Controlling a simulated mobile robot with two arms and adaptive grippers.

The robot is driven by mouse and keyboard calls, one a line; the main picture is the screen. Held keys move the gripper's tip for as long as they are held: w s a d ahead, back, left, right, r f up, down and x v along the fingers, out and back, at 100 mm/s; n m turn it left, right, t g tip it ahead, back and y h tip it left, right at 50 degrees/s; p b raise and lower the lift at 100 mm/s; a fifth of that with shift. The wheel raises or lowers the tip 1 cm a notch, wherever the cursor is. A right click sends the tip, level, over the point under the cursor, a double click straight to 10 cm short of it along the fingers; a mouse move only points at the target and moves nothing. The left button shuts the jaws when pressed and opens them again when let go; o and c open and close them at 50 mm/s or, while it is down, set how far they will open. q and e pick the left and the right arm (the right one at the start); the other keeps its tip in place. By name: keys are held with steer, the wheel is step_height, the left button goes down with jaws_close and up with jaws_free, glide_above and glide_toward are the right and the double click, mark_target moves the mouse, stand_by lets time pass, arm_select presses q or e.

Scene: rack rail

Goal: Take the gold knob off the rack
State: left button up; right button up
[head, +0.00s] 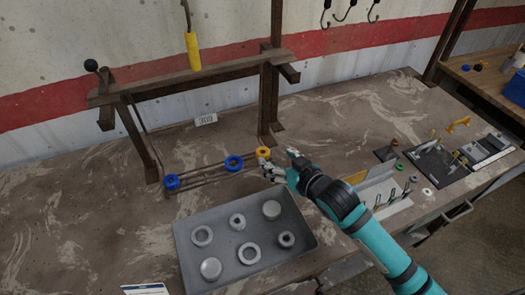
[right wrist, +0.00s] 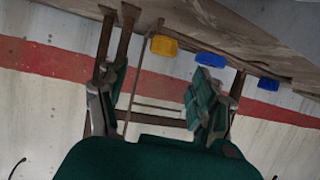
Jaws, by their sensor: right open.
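The gold knob (head: 263,153) is at the right end of the low rack rail (head: 205,174). It also shows in the right wrist view (right wrist: 163,46), ahead of the gap between my fingers. A blue knob (head: 234,163) sits to its left, and another blue knob (head: 171,182) is at the rail's left end. My right gripper (head: 268,169) is open and close in front of the gold knob, just below it in the head view. In the right wrist view its two fingers (right wrist: 160,78) stand apart with nothing between them. My left gripper is not in view.
A grey tray (head: 183,238) with several round metal parts lies in front of the rail. A dark metal frame (head: 190,78) stands behind it. A white holder with tools (head: 385,190) and small parts are to the right. The bench at far left is clear.

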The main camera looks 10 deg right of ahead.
mark_target(261, 150)
steer(key=p+x, duration=0.1)
steer(key=x, duration=0.3)
steer(key=shift+r, duration=0.1)
steer(key=x, duration=0.3)
steer(key=shift+w+a+f, duration=0.15)
steer(key=shift+f, duration=0.1)
steer(key=shift+w+a+f, duration=0.1)
steer(key=shift+w+f, duration=0.05)
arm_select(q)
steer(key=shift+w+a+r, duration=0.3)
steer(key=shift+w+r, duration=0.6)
arm_select(e)
steer(key=shift+c, duration=0.3)
steer(key=c, duration=1.1)
steer(key=shift+c, duration=0.7)
